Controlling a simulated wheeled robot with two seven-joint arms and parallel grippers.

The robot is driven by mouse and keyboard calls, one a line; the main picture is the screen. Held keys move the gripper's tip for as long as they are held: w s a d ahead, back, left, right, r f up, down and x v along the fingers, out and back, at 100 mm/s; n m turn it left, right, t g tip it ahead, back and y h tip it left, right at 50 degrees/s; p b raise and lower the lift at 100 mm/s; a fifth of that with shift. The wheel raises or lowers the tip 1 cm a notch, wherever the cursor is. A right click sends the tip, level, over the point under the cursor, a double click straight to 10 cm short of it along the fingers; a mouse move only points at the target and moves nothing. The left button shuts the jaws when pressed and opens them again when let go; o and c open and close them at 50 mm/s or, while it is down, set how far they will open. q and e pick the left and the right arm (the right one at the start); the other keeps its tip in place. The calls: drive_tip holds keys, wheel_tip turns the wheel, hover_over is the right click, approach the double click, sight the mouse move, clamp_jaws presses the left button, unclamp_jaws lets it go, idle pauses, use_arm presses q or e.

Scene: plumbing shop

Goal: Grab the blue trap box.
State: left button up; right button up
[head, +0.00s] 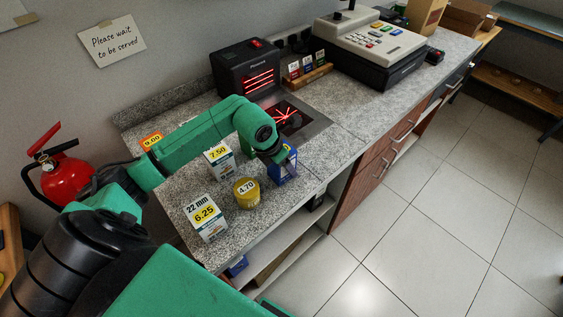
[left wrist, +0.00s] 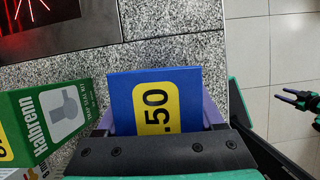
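The blue trap box (head: 281,178) stands at the front edge of the granite counter, partly hidden by my left gripper (head: 284,158). In the left wrist view the blue box (left wrist: 125,98) shows a yellow label ending in ".50". It lies between the purple fingers of my left gripper (left wrist: 160,118), one at each side. The fingers are very close to its sides; I cannot tell whether they press on it. My right gripper (left wrist: 296,98) shows small at the right edge of the left wrist view, its prongs apart and empty, over the floor.
A yellow tin marked 4.70 (head: 246,193), a white box marked 6.25 (head: 206,220) and a box marked 7.50 (head: 219,160) stand left of the blue box. A scanner (head: 249,70) and cash register (head: 370,48) stand behind. Open shelves (head: 285,243) lie below; the tiled floor (head: 430,220) is clear.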

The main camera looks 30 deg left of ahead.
use_arm(q)
clamp_jaws()
drive_tip(key=shift+r, duration=0.1)
drive_tip(key=shift+c, duration=1.5)
unclamp_jaws()
